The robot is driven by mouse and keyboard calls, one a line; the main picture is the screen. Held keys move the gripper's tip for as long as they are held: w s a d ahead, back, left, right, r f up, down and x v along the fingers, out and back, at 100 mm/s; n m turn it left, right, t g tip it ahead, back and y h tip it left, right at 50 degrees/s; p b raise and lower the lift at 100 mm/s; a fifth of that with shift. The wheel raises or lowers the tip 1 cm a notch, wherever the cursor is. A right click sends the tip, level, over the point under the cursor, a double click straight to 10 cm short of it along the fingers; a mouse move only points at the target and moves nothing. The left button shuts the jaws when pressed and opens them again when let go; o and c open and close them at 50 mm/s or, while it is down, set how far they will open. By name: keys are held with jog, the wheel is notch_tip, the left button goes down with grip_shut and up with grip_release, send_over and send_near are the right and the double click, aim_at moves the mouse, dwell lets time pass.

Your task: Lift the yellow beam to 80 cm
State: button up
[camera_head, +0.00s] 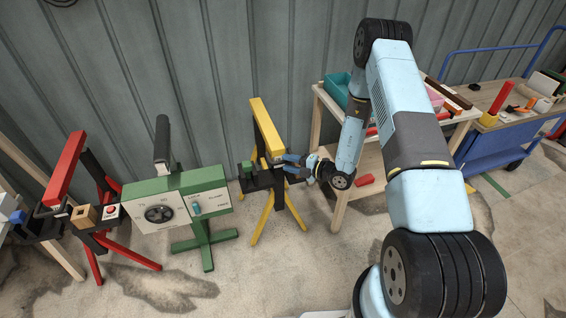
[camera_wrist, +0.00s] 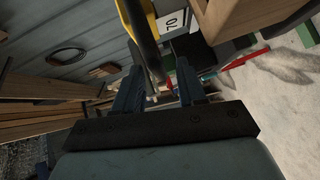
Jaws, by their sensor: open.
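The yellow beam (camera_head: 266,128) sits tilted in the picture on top of a trestle with yellow legs (camera_head: 263,222) and black uprights. My gripper (camera_head: 284,163) is at the right side of this trestle, just below the beam's near end, with blue fingers pointing left. In the wrist view, my gripper (camera_wrist: 158,70) has its two fingers apart. A yellow edge (camera_wrist: 149,20) with a dark bar beneath it runs down towards the space between them. I cannot tell whether the fingers touch anything. A white plate marked 70 (camera_wrist: 172,22) shows beside the yellow edge.
A green machine (camera_head: 178,201) with a dial stands left of the trestle. A red beam (camera_head: 65,168) on a red trestle is further left. A wooden bench (camera_head: 340,112) with bins stands close right of my gripper. A blue cart (camera_head: 490,150) is far right. The corrugated wall is behind.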

jog(key=shift+x, duration=1.45)
jog(key=shift+c, duration=0.3)
grip_shut()
jog(key=shift+f, duration=0.1)
